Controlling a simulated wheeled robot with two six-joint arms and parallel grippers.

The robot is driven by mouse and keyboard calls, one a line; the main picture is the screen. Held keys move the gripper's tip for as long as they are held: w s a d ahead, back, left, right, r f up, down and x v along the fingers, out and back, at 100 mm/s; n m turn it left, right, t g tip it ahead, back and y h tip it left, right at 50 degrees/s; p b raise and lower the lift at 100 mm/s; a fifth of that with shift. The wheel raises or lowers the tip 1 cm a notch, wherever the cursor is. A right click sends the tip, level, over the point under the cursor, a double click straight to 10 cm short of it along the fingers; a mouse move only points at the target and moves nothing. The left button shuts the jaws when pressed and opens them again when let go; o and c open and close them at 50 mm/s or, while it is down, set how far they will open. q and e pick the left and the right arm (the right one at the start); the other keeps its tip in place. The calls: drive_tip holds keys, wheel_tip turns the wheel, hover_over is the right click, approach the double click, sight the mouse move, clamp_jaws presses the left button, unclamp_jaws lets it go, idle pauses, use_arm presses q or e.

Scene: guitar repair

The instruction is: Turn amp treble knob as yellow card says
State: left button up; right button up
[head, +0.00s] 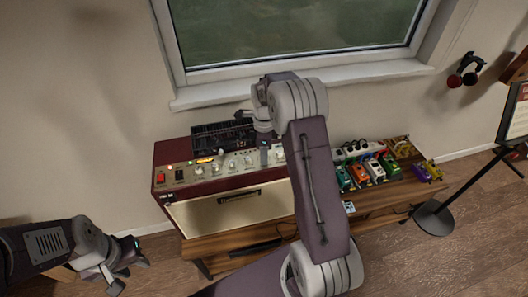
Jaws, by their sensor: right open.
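The amp (215,215) is a dark red cabinet with a cream front, standing on a low wooden bench. Its top panel (205,172) has a red switch at the left and a row of small pale knobs (232,165). I cannot read the labels or tell which knob is treble. I cannot make out a yellow card. My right arm reaches across the amp's right part. My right gripper (264,150) is open above the panel's right part, mostly hidden by its wrist; contact with a knob cannot be told. My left gripper (129,273) is open and empty, left of the bench.
A black device (223,135) with small controls stands behind the amp's panel. Several colourful pedals (362,170) sit on the bench at the right. A window sill (375,75) is behind. A round-based stand (434,218) is on the floor at right. Headphones (463,75) hang on the wall.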

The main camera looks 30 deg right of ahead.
clamp_jaws()
drive_tip(key=shift+n, duration=0.4)
